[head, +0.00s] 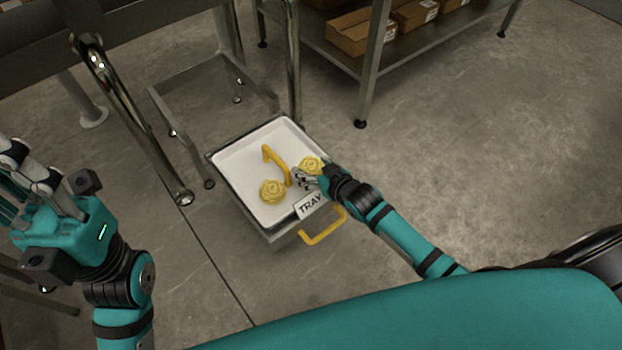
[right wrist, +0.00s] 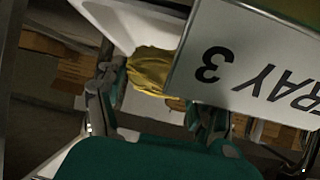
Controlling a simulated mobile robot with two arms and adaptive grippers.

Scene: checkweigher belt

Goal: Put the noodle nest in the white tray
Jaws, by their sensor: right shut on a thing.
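In the right wrist view this nest (right wrist: 150,70) sits between the fingers, partly hidden by the sign. A second noodle nest (head: 272,190) lies in the tray, near its front left. My left gripper (head: 32,172) is at the far left, away from the tray, its fingers apart and empty.
A "TRAY" sign (head: 310,205) stands at the tray's front edge; the right wrist view shows it (right wrist: 250,60) close to the fingers, reading "TRAY 3". A shelf with cardboard boxes (head: 350,32) stands behind.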

